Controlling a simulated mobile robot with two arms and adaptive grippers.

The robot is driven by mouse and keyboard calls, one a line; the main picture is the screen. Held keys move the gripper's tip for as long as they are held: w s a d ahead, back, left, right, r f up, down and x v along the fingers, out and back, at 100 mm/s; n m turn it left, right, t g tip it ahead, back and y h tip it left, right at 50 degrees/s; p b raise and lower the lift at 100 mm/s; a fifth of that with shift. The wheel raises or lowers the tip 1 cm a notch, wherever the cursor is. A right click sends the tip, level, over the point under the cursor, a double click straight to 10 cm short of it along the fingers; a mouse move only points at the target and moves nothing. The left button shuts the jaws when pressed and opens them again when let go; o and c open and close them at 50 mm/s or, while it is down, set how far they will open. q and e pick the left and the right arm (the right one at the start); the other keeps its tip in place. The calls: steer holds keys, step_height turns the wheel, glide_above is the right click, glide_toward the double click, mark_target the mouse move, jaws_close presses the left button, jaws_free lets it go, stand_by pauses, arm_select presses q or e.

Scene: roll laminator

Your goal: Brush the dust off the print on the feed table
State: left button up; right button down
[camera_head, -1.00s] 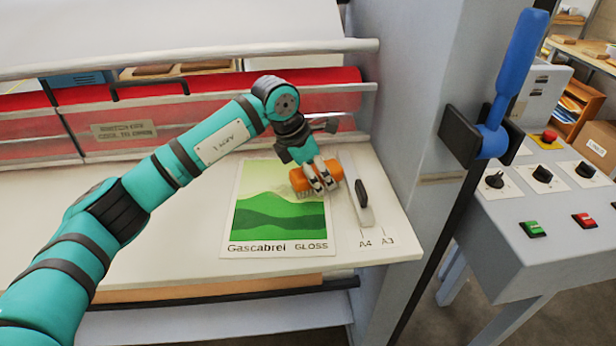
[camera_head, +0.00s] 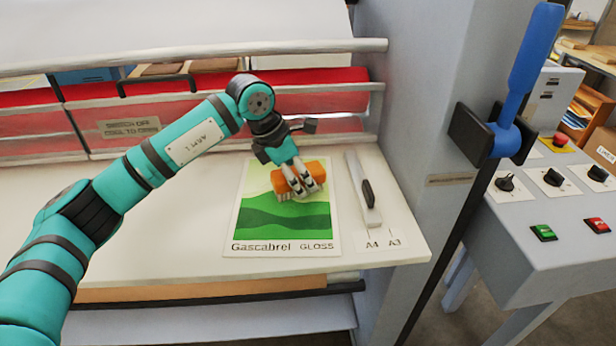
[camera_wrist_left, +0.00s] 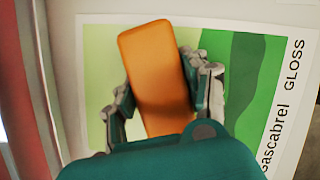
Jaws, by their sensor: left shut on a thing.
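The print (camera_head: 285,222), with green hills and the words "Gascabrel GLOSS", lies flat on the cream feed table (camera_head: 200,240). My left gripper (camera_head: 302,185) is shut on an orange-backed brush (camera_head: 312,170) with pale bristles. The brush is over the upper middle of the print; its bristles seem to be at the paper, but I cannot tell whether they touch. In the left wrist view the orange brush back (camera_wrist_left: 158,75) sits between the two fingers, with the print (camera_wrist_left: 255,90) beneath. No dust can be made out. My right gripper is not in view.
A guide with a black handle (camera_head: 368,192) lies right of the print by the A4 and A3 marks. Red rollers (camera_head: 85,130) and bars run behind the table. A blue lever (camera_head: 520,80) and a button console (camera_head: 540,220) stand right.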

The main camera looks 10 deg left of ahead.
mark_target(271, 173)
arm_select(q)
steer(key=shift+s+a, duration=0.2)
steer(key=shift+a, duration=0.3)
steer(key=shift+s+a, duration=0.15)
steer(key=shift+a, duration=0.35)
steer(key=shift+s+a+f+b, duration=0.1)
steer(key=shift+s+a+b, duration=0.1)
steer(key=shift+a, duration=0.25)
steer(key=shift+s+a+b, duration=0.1)
steer(key=shift+a+b, duration=0.1)
steer(key=shift+a, duration=0.25)
steer(key=shift+s+a, duration=0.2)
steer(key=shift+a, duration=0.55)
steer(key=shift+r, duration=0.65)
steer(key=shift+d+r+p, duration=0.1)
steer(key=shift+r+p, duration=1.45)
steer(key=shift+r, duration=0.95)
